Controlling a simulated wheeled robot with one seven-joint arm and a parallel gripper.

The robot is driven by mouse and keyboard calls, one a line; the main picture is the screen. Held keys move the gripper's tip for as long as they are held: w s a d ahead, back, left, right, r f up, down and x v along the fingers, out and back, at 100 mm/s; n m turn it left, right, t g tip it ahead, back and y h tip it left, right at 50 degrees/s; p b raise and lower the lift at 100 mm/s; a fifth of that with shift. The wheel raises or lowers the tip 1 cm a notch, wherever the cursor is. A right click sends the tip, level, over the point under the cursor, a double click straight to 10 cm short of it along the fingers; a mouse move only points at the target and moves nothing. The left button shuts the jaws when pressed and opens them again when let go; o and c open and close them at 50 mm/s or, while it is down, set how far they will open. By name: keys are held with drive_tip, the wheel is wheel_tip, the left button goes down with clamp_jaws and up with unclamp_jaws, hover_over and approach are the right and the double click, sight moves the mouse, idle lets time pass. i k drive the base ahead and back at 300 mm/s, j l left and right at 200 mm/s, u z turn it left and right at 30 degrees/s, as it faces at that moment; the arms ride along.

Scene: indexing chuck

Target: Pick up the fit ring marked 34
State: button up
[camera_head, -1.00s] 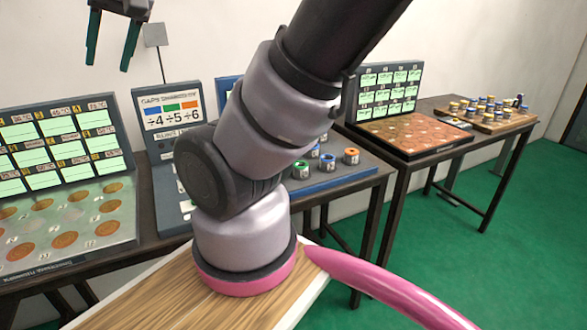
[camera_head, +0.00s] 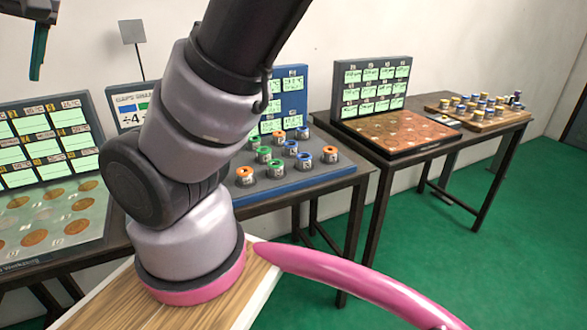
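Small numbered rings with orange, green and blue tops stand in rows on a dark blue tray (camera_head: 300,185). Its front row has an orange ring (camera_head: 245,175), a green ring (camera_head: 277,168), a blue ring (camera_head: 303,161) and another orange ring (camera_head: 331,154). Their white labels are too small to read, so I cannot tell which is marked 34. My gripper (camera_head: 38,55) is at the top left edge, partly cut off, high above the left table and far from the rings. One finger shows, hanging down, set apart from the frame edge; nothing is seen in it.
My arm hides part of the middle table and its sign (camera_head: 127,100). A blue label panel (camera_head: 291,85) stands behind the rings. A tray of discs (camera_head: 60,215) is at left, a brown disc board (camera_head: 405,130) and a wooden block board (camera_head: 490,115) at right. Green floor is clear at right.

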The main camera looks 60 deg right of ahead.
sight(245, 174)
drive_tip(key=k+l+z, duration=0.25)
drive_tip(key=z, duration=0.2)
drive_tip(key=k+l+z, duration=0.15)
drive_tip(key=l+z, duration=0.25)
drive_tip(key=k+l+z, duration=0.1)
drive_tip(key=l+z, duration=0.35)
